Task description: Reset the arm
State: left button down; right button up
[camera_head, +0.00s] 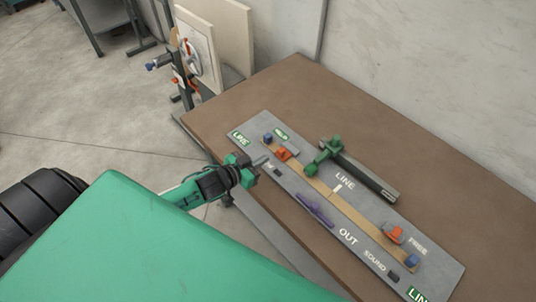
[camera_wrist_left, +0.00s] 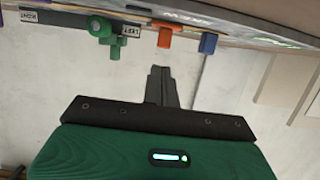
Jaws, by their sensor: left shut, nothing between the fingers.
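A grey board (camera_head: 440,268) lies on the brown table, with a tan strip along it and printed words such as LINE, OUT and FREE. A green handle piece (camera_head: 325,153) sits at the left end of a dark bar (camera_head: 368,180) on the board's far side. The green piece also shows in the left wrist view (camera_wrist_left: 103,32), between labels reading RIGHT and LEFT. My left gripper (camera_head: 264,161) is shut and empty near the board's left end, apart from the green piece. Its closed fingers show in the left wrist view (camera_wrist_left: 160,84). My right gripper is out of sight.
An orange block (camera_head: 282,154) and a blue block (camera_head: 267,139) stand at the board's left end. A purple bar (camera_head: 315,209) lies mid-board. An orange-grey piece (camera_head: 393,232) and blue block (camera_head: 411,261) are at the right. The brown table (camera_head: 290,82) is clear behind.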

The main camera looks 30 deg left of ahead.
pick_arm(q)
jog(key=shift+s+a+f, duration=0.15)
jog(key=shift+s, duration=0.15)
dwell(0.5)
jog(key=shift+s, duration=0.15)
jog(key=s+d+r+n+g+y, duration=0.1)
jog(key=s+d+g+y, duration=0.15)
jog(key=s, duration=0.55)
jog(key=s+d+r+g+y, duration=0.1)
jog(key=s+g, duration=0.3)
jog(key=s, duration=0.3)
jog(key=s+d+r+n+g+y, duration=0.15)
jog(key=s+g, duration=0.25)
jog(key=s, duration=0.4)
notch_tip(320, 180, down, 32)
jog(key=s+g, duration=0.1)
jog(key=s+a+f+m+g, duration=0.1)
jog(key=s+a+f, duration=0.1)
jog(key=s+f, duration=1.7)
jog(key=shift+a+f, duration=0.3)
jog(key=shift+a, duration=0.1)
